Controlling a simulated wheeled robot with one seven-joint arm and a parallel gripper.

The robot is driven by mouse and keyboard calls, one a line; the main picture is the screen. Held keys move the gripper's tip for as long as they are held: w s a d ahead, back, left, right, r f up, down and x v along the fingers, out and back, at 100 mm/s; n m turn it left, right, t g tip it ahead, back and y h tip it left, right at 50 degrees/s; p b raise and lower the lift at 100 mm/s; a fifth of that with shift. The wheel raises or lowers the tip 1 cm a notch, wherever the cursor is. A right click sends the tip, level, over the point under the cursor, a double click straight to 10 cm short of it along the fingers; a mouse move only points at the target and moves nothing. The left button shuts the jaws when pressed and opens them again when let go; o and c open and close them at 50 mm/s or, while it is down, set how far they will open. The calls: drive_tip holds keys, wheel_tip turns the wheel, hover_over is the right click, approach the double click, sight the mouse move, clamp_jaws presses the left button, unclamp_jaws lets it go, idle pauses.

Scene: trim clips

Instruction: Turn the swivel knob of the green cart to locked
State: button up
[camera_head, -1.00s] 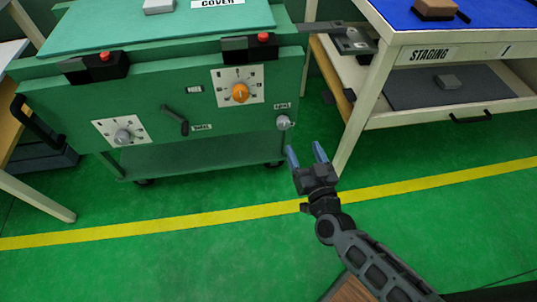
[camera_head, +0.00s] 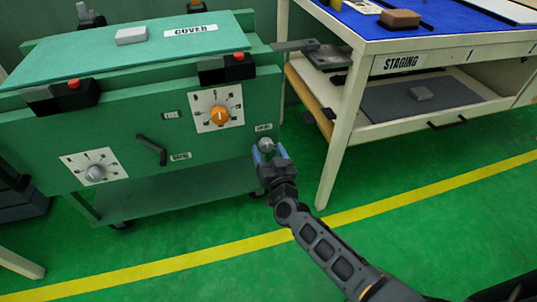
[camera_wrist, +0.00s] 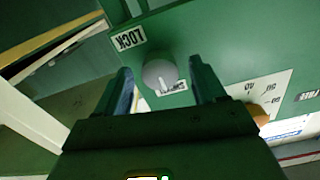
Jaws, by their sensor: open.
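The green cart (camera_head: 120,130) stands at left with its front panel facing me. The small grey swivel knob (camera_head: 266,144) is at the right end of that panel, below a small white label. In the wrist view the grey knob (camera_wrist: 159,73) sits between the finger tips, with clearance on both sides. Its pale mark points down in that picture, towards a partly hidden label and away from the LOCK label (camera_wrist: 128,39). My gripper (camera_head: 270,157) is open, with its blue-grey fingers either side of the knob; contact is not visible.
An orange knob (camera_head: 219,115), a dark lever (camera_head: 151,149) and another grey knob (camera_head: 95,172) are on the same panel. The staging table (camera_head: 345,130) stands close at right. Green floor with a yellow line (camera_head: 240,247) is clear in front.

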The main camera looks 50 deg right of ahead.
drive_tip(key=shift+d, duration=0.1)
drive_tip(key=c, duration=1.1)
drive_tip(key=shift+o, duration=0.2)
drive_tip(key=shift+m, duration=0.3)
drive_tip(key=m, duration=0.8)
drive_tip(key=m+b, duration=0.1)
drive_tip(key=m, duration=0.3)
drive_tip(key=shift+m, duration=0.3)
drive_tip(key=m+b, duration=0.1)
drive_tip(key=m, duration=0.3)
drive_tip(key=shift+m, duration=0.3)
